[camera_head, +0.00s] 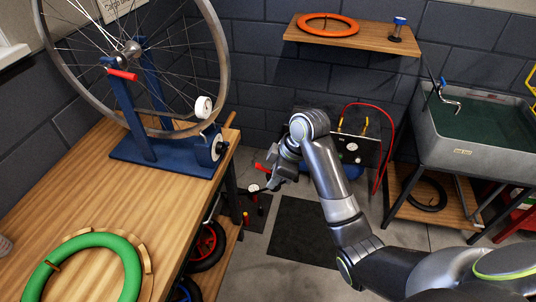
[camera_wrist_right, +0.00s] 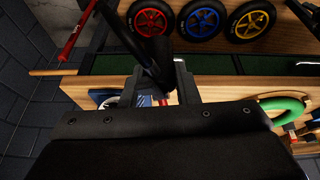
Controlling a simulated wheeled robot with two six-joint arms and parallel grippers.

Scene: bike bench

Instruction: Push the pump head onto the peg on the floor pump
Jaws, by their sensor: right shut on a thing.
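My right gripper (camera_head: 279,177) is above the floor near the bench's right side, left of the dark mat. It is shut on the pump head, a dark piece with a red lever (camera_head: 262,168). In the right wrist view the dark pump head (camera_wrist_right: 158,72) sits between the fingers, and a red bar (camera_wrist_right: 76,34) shows at upper left. The floor pump (camera_head: 253,188), with a round gauge, stands low beside the bench, below and left of the gripper. Small red and yellow parts show near its base; I cannot tell which is the peg. My left gripper is out of view.
The wooden bench (camera_head: 60,195) holds a blue wheel stand (camera_head: 150,150) and a green tyre (camera_head: 125,255). Wheels (camera_head: 207,246) sit under it. A dark mat (camera_head: 300,235) lies on the floor. A compressor (camera_head: 352,150) with a red hose stands behind my right arm, and a sink (camera_head: 490,130) is at right.

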